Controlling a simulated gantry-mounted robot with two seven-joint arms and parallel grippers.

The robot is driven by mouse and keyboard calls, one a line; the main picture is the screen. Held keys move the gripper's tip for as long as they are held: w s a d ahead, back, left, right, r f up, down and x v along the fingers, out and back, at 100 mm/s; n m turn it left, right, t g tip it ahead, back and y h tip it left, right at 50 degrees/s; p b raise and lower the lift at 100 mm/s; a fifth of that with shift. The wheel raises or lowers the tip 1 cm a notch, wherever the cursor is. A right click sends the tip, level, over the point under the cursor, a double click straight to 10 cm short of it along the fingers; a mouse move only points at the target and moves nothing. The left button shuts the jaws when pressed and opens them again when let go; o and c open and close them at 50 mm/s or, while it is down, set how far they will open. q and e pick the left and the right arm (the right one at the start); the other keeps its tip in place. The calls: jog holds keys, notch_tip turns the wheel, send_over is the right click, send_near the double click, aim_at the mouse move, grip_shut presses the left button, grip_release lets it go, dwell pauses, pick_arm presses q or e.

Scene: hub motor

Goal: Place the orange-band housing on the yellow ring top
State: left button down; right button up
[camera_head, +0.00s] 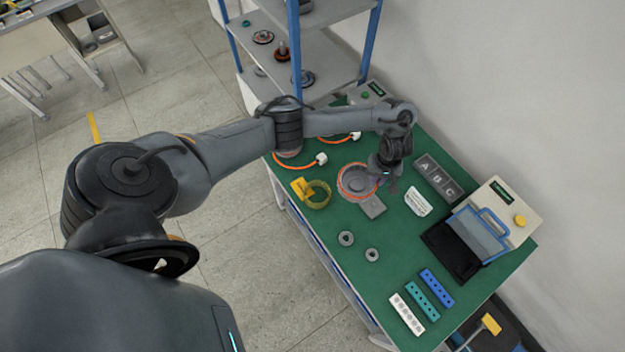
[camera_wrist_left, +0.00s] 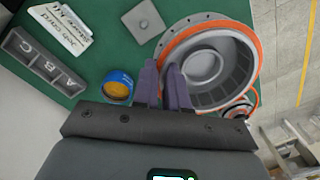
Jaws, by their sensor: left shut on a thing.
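The orange-band housing (camera_head: 352,184) is a round grey open cup with an orange rim, near the table's middle. It fills the upper right of the left wrist view (camera_wrist_left: 205,65), its open side facing the camera. My left gripper (camera_head: 380,172) is at its right side, with purple fingers (camera_wrist_left: 164,85) shut on the housing's wall. I cannot tell whether the housing touches the table. The yellow ring (camera_head: 318,195) lies just left of the housing, with a yellow tag (camera_head: 301,187) beside it. My right gripper is not in view.
A grey square plate (camera_head: 373,207) lies close below the housing. Two small grey rings (camera_head: 346,238) and slotted strips (camera_head: 422,300) are nearer. Shelving (camera_head: 310,60) stands behind.

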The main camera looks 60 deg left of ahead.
aim_at(369, 189)
pick_arm(q)
jog(key=shift+s+d+f, duration=0.15)
jog(key=shift+s+f, duration=0.65)
jog(key=shift+f, duration=0.1)
jog(key=shift+s+f, duration=0.25)
jog(key=shift+f, duration=0.05)
jog(key=shift+s+a+f+b, duration=0.35)
jog(key=shift+s+a+f, duration=1.1)
jog(key=shift+f, duration=0.4)
jog(key=shift+s+a+f+b, duration=0.35)
jog(key=shift+s+a+f, duration=1)
jog(key=shift+f, duration=0.55)
jog(key=shift+s+a+f+b, duration=0.35)
jog(key=shift+s+a+f, duration=0.85)
jog(key=shift+a+f, duration=0.55)
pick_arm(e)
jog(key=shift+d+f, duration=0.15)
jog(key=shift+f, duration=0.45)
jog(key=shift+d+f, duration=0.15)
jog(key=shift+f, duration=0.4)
pick_arm(q)
jog(key=shift+d+f, duration=0.1)
jog(key=c, duration=1.2)
grip_release()
jog(key=shift+o, duration=0.2)
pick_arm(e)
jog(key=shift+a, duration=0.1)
